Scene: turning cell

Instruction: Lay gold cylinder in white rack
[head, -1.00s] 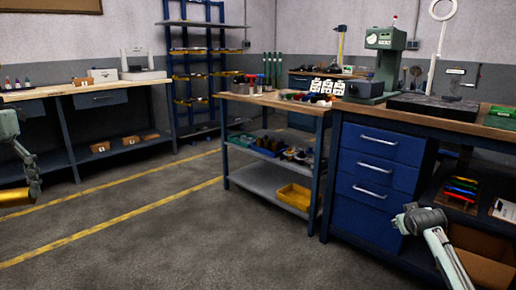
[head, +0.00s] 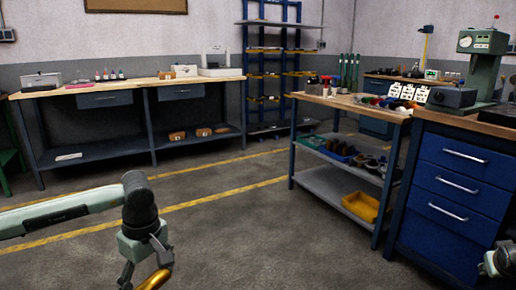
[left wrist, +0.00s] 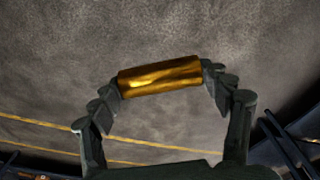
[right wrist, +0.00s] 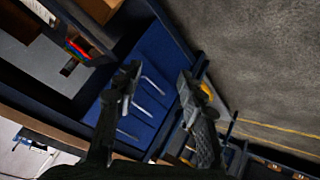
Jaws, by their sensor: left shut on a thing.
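The gold cylinder (left wrist: 160,76) is held across its ends between the two fingers of my left gripper (left wrist: 160,78), above the floor. In the head view part of the cylinder (head: 155,280) shows at the bottom edge below my left gripper (head: 145,272). A low white piece with uprights (head: 220,71) stands on the back wooden bench; it is too small to tell whether it is the white rack. My right gripper (right wrist: 158,80) is open and empty, with the blue drawers beyond it; part of my right arm shows at the head view's right edge.
The long wooden bench (head: 130,86) along the back wall carries a clear-sided box (head: 41,81), small bottles and a cardboard box. A cart (head: 345,104) with a yellow bin (head: 361,207) and the blue drawer cabinet (head: 450,190) stand at right. The floor between is clear.

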